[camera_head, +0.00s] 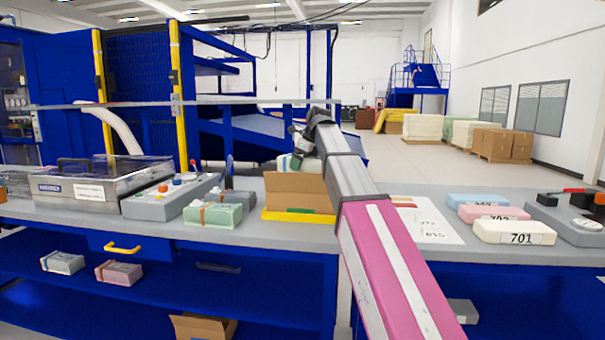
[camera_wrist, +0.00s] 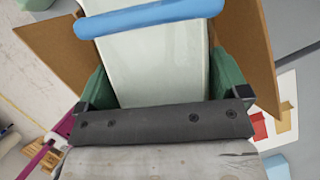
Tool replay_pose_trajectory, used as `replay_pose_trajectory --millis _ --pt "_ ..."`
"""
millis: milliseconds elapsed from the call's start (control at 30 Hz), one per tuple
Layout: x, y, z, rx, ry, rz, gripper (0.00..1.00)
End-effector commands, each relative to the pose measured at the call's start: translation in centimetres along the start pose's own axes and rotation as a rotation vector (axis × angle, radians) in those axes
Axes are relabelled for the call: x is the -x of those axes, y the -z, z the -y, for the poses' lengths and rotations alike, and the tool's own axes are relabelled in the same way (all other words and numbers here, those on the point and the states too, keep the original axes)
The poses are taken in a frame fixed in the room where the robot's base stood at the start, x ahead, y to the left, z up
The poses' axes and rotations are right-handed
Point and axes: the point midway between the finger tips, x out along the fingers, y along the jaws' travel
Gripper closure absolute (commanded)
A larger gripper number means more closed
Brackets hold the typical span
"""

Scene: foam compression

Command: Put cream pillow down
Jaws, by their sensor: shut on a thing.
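The cream pillow (camera_wrist: 155,65), a pale block with a blue band (camera_wrist: 150,17) around it, is between the green fingers of my gripper (camera_wrist: 160,78) in the wrist view. My gripper is shut on it. In the head view the pillow (camera_head: 285,161) shows as a small pale shape just behind the top edge of the open cardboard box (camera_head: 297,190). My gripper (camera_head: 298,155) is above the box's back, partly hidden by my arm. Brown box flaps (camera_wrist: 254,55) flank the pillow in the wrist view. How deep the pillow sits in the box is hidden.
Right of my arm are a printed sheet (camera_head: 428,225) and blue, pink and cream blocks (camera_head: 513,232), the cream one marked 701.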

Motion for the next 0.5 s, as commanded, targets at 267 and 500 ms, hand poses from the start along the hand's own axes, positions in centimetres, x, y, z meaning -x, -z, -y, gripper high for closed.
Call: replay_pose_trajectory --millis 267,500 --pt "-3.2 1.3 0.0 0.0 -0.001 -0.001 0.29" --pt "-3.3 1.3 0.0 0.0 0.0 0.0 0.29"
